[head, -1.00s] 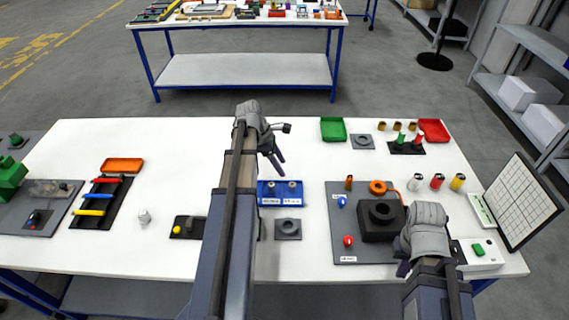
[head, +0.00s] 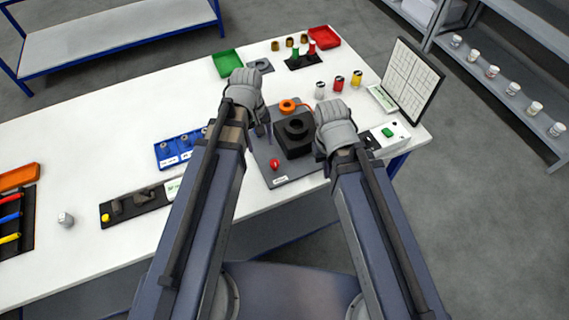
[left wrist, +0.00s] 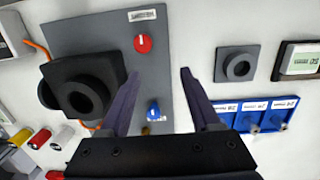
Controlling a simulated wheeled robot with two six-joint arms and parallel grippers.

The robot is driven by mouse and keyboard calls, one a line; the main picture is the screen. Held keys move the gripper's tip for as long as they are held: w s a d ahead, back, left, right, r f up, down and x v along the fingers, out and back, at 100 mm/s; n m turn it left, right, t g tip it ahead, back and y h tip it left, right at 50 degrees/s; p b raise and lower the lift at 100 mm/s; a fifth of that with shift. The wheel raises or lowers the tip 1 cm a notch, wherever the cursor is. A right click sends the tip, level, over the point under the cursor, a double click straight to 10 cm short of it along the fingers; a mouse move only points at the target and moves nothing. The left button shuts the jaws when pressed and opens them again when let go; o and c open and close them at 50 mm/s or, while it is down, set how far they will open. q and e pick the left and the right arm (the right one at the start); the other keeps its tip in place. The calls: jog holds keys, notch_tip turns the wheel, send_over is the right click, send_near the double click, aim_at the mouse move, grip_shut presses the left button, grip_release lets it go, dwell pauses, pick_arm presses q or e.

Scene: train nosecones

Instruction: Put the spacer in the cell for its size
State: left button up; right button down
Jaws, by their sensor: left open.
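The blue tray (head: 161,151) has labelled cells, with grey metal pieces standing in it. The left arm covers its right end in the head view. It also shows in the left wrist view (left wrist: 270,121). I cannot tell which piece is the spacer. A grey square block with a round hole (left wrist: 237,66) lies beside the tray. My left gripper (head: 262,131) is over the grey panel; in the left wrist view (left wrist: 159,73) its fingers are apart and empty, near the red and blue knobs. My right gripper (head: 322,154) is right of the black block; its fingers are mostly hidden.
The grey panel (head: 262,155) carries the black ring block (head: 294,134), the red knob (head: 274,165) and an orange ring (head: 287,106). Green (head: 226,63) and red (head: 325,36) trays stand at the back.

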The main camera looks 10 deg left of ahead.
pick_arm(q)
jog(key=s+d+m+y, duration=0.2)
jog(key=s+d+m, duration=0.5)
jog(key=m, duration=0.3)
jog(key=shift+s+d, duration=0.25)
jog(key=shift+d, duration=0.55)
jog(key=shift+f, duration=0.2)
